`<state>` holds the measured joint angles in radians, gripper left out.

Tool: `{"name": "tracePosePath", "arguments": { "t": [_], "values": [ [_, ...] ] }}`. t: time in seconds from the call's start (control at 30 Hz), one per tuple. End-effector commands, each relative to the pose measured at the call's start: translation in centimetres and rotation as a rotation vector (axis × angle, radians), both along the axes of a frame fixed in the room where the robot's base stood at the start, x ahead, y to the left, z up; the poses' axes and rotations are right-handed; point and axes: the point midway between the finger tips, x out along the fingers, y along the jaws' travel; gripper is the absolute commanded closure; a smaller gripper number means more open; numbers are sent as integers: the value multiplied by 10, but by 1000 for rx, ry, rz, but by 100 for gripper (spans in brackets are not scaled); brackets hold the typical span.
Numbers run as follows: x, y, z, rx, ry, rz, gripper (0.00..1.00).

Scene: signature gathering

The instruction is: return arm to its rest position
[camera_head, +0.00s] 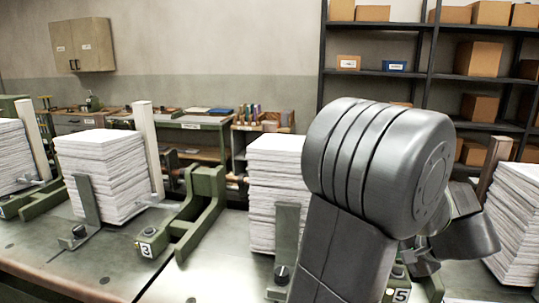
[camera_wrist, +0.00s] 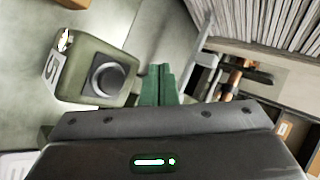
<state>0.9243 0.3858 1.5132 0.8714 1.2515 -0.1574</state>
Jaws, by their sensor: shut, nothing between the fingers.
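My arm rises in front of the table in the head view and hides part of the paper stacks behind it. My gripper (camera_wrist: 158,72) shows in the wrist view as two green fingers close together, shut and empty. It is above the table, beside the green block marked 5 (camera_wrist: 90,72) with its round dark knob. In the head view the gripper is mostly hidden behind my arm, near the block marked 5 (camera_head: 401,294).
Paper stacks stand on the metal table (camera_head: 105,262): a left one (camera_head: 100,170), a middle one (camera_head: 272,190) and a right one (camera_head: 515,215). A green holder marked 3 (camera_head: 150,243) stands between. Shelves with boxes (camera_head: 480,58) are behind. Bare table shows at front left.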

Motion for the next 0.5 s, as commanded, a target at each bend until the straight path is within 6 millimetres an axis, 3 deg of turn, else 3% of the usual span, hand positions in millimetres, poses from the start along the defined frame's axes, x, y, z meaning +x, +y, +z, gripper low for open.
{"name": "tracePosePath", "arguments": {
  "t": [0.03, 0.23, 0.5],
  "values": [
    [-8, -5, -2, -1, -1, -4, 100],
    [-33, -19, 27, -3, -2, -4, 100],
    [-54, -31, 51, -1, -1, -3, 100]
  ]
}}
